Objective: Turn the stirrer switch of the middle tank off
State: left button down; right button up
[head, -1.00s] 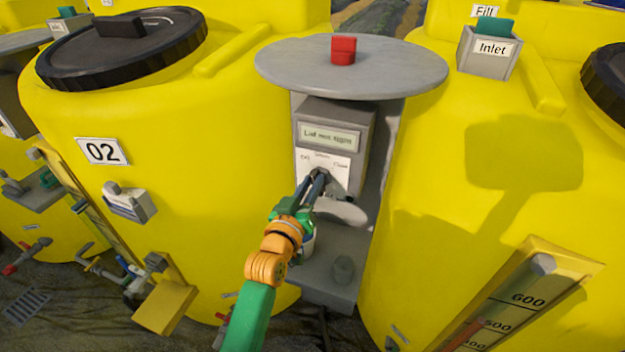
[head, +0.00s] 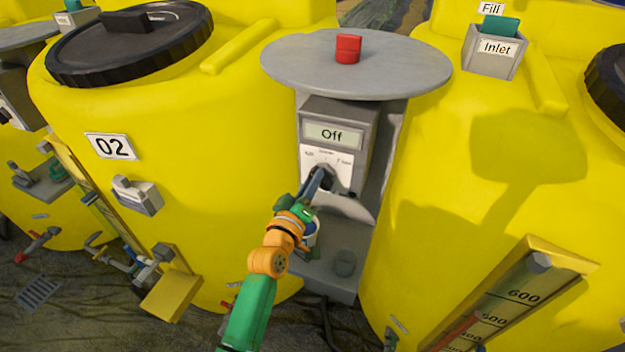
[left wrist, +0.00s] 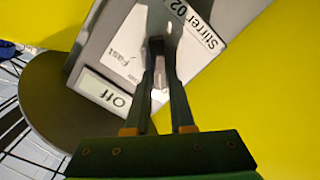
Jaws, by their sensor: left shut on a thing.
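The stirrer control box (head: 362,140) is mounted on a grey stand beside the yellow tank marked 02 (head: 112,147). My right gripper is not in view.
A round grey top (head: 400,65) with a red block (head: 348,48) overhangs the control box. A grey shelf (head: 325,278) lies below it. Another yellow tank with a level gauge (head: 510,300) stands close on the right.

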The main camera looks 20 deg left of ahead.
pick_arm(q)
jog(key=c, duration=0.8)
grip_release()
jog(key=shift+o, duration=0.2)
jog(key=s, duration=0.7)
jog(key=shift+b, duration=0.3)
jog(key=shift+a, duration=0.1)
